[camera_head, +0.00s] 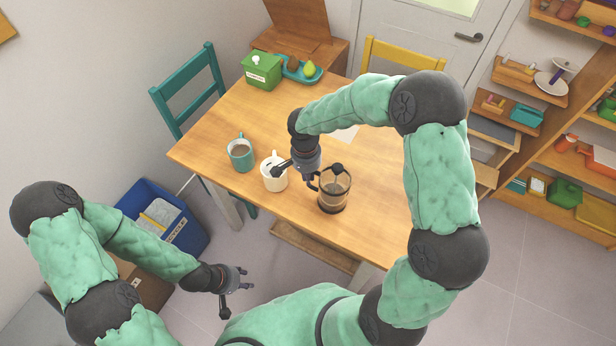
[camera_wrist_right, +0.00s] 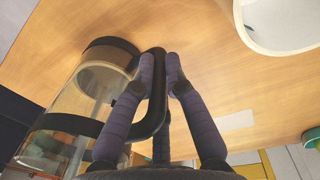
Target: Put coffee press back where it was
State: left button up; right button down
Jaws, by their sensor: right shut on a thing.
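The coffee press (camera_head: 335,192), a clear glass cylinder with dark bands and a dark knob, is upright near the table's front edge. It also shows at the left of the right wrist view (camera_wrist_right: 80,90). My right gripper (camera_head: 311,183) is at its left side, shut on the black handle; the fingertips (camera_wrist_right: 160,72) close around the handle in the wrist view. I cannot tell whether the press's base touches the table. My left gripper (camera_head: 241,283) is empty, its fingers spread, low in front of the table.
The wooden table (camera_head: 215,150) holds a teal mug (camera_head: 241,155), a white mug (camera_head: 274,180) close left of my right gripper, a green box (camera_head: 262,72) and a teal tray (camera_head: 297,70). Chairs stand behind. A blue bin (camera_head: 185,240) stands at left, wooden shelves (camera_head: 560,205) at right.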

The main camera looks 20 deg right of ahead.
jog(key=shift+r, duration=0.1)
jog(key=c, duration=1.3)
grip_release()
jog(key=shift+r, duration=0.25)
jog(key=r+p, duration=0.2)
jog(key=r, duration=0.3)
jog(key=r+p, duration=0.1)
jog(key=r, duration=0.5)
jog(key=shift+w+a+r+p, duration=0.2)
jog(key=shift+r+p, duration=0.05)
jog(key=shift+p, duration=0.1)
